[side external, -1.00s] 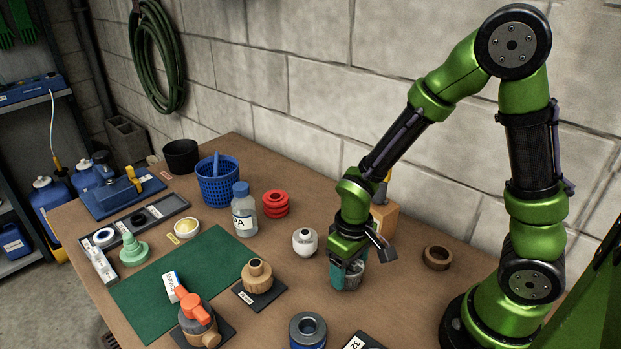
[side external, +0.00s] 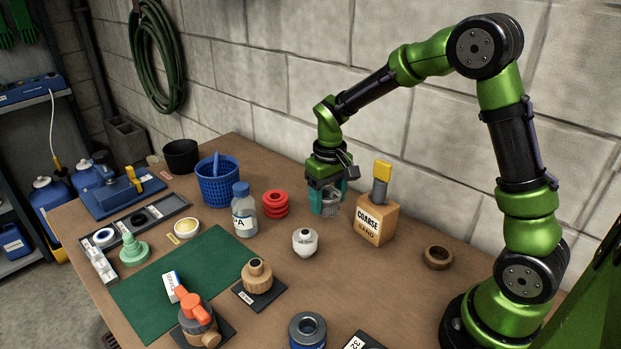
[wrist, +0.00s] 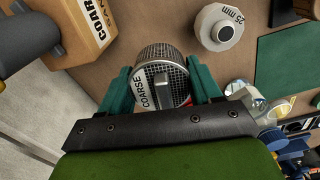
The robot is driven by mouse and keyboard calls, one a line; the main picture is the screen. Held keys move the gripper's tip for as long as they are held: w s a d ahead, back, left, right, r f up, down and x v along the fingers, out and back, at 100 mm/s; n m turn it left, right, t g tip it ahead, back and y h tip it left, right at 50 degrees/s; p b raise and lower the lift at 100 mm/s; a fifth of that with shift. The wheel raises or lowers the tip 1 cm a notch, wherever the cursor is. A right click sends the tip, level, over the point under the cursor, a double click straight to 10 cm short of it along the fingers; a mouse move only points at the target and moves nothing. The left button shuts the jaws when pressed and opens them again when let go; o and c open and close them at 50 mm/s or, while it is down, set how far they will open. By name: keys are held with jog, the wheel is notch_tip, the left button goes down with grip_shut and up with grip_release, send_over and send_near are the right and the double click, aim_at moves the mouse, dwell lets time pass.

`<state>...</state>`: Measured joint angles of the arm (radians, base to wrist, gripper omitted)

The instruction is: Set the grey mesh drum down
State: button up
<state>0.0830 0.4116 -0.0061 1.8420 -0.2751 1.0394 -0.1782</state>
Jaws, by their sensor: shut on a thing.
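The grey mesh drum (wrist: 160,85) is a small wire-mesh cylinder with a pale band that reads COARSE. My gripper (side external: 328,197) is shut on it, with a teal finger on each side of the drum in the wrist view (wrist: 161,92). In the side view the drum (side external: 329,205) hangs upright or nearly so between the fingers, at the back of the table near the wall. I cannot tell whether its bottom touches the table.
A wooden box marked COARSE SAND (side external: 375,221) stands close on the right. Red stacked rings (side external: 275,204) and a clear bottle (side external: 244,215) stand on the left. A white fitting (side external: 305,242) is in front. Bare table (side external: 365,280) lies at the front right.

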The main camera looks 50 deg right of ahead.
jog(key=w+d+r+n, duration=0.2)
jog(key=w+d+r, duration=0.1)
jog(key=w+d, duration=1)
jog(key=shift+w+a+f, duration=0.1)
jog(key=shift+a+f, duration=0.1)
jog(key=shift+f, duration=1.55)
jog(key=shift+w+a+f, duration=0.1)
jog(key=shift+a+f, duration=0.15)
jog(key=shift+f, duration=1.45)
jog(key=shift+a+f, duration=0.2)
jog(key=shift+f, duration=1.55)
jog(key=shift+f, duration=0.1)
jog(key=o, duration=1.1)
jog(key=shift+f, duration=0.1)
jog(key=shift+c, duration=0.2)
